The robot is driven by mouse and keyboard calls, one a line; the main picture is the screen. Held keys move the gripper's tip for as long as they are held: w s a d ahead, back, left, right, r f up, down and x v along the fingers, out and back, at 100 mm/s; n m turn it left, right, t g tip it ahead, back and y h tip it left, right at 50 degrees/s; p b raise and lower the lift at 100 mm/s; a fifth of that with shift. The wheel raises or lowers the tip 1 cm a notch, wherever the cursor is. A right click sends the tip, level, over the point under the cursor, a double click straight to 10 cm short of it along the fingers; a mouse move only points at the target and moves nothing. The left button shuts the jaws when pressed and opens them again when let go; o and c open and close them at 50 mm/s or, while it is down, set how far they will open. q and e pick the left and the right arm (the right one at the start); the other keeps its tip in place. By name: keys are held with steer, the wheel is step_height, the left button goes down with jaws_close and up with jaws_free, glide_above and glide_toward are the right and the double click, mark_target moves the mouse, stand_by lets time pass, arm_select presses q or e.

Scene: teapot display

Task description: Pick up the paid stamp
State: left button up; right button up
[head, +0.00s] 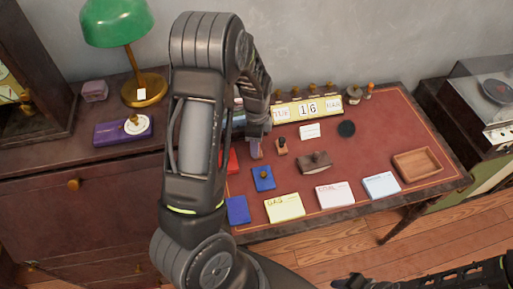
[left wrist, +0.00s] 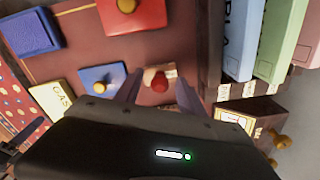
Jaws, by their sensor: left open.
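My left gripper (head: 256,148) reaches down to the desk from above, its fingers apart. In the left wrist view, a small stamp with a red knob and wooden base (left wrist: 159,82) stands on the desk between the open fingertips (left wrist: 145,85). Nothing is held. No lettering on it can be read.
A blue pad with a gold knob (head: 263,178) and a red pad (left wrist: 132,12) lie close by. A brown blotter (head: 315,163), paper stacks (head: 285,207), a calendar (head: 304,110) and a wooden tray (head: 417,164) stand on the desk.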

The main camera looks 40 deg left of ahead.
arm_select(q)
steer(key=shift+f, duration=0.1)
steer(key=shift+c, duration=0.6)
jaws_close()
stand_by(0.4)
